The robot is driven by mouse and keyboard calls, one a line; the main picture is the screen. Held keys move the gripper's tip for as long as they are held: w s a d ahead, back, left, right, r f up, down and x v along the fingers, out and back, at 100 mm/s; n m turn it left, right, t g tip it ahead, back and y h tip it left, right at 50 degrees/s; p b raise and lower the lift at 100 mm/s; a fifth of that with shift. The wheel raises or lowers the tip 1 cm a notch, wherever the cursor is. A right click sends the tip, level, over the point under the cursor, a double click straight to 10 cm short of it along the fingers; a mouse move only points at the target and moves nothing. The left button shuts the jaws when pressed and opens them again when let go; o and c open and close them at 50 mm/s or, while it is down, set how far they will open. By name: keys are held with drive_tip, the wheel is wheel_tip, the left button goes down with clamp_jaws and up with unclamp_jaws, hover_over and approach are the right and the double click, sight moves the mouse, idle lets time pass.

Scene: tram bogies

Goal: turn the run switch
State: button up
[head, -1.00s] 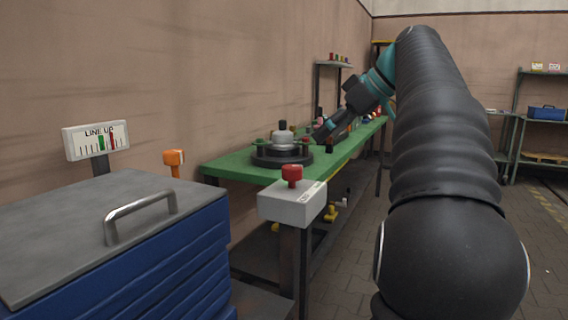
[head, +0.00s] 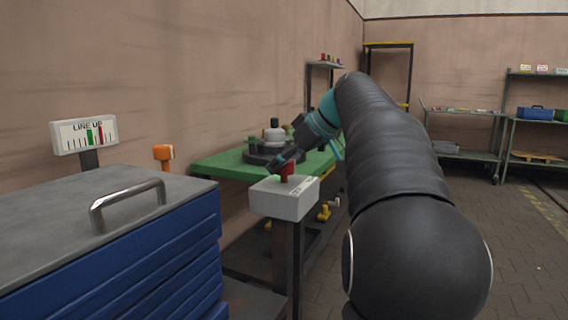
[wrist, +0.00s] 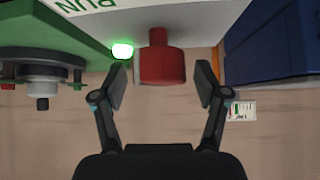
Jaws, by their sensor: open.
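The run switch is a red knob (head: 287,170) on a pale grey box (head: 284,200) on a dark post. My gripper (head: 277,165) is at the knob in the head view, its fingertips partly hard to make out. In the wrist view the red knob (wrist: 160,58) stands between the two open fingers of my gripper (wrist: 160,82), with a gap on each side. The box (wrist: 205,18) carries the word RUN, seen upside down. A lit green lamp (wrist: 122,50) sits beside the knob.
A blue drawer cabinet (head: 150,260) with a metal handle stands at the left front. Behind it is a LINE UP gauge (head: 84,134) and an orange device (head: 163,153). A green bench (head: 215,164) bearing a dark round fixture (head: 270,155) is behind the box. Open floor lies to the right.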

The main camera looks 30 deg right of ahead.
drive_tip(key=c, duration=1.2)
drive_tip(key=shift+o, duration=0.2)
drive_tip(key=shift+m+h, duration=0.3)
drive_tip(key=m+t+h+b, duration=0.1)
drive_tip(key=m, duration=0.1)
drive_tip(key=shift+a+m+h, duration=0.1)
drive_tip(key=shift+m+h, duration=0.2)
drive_tip(key=shift+h, duration=0.1)
drive_tip(key=m+h, duration=0.3)
drive_tip(key=m, duration=0.1)
drive_tip(key=shift+r+h, duration=0.15)
drive_tip(key=shift+h, duration=0.15)
drive_tip(key=m+h+p, duration=0.1)
drive_tip(key=m+h, duration=0.2)
drive_tip(key=m, duration=0.1)
drive_tip(key=shift+w+m+g+p, duration=0.1)
drive_tip(key=shift+m+g+p, duration=0.2)
drive_tip(key=shift+m+p, duration=0.1)
drive_tip(key=shift+m+g+h, duration=0.9)
drive_tip(key=shift+m+h, duration=0.4)
drive_tip(key=shift+m, duration=0.7)
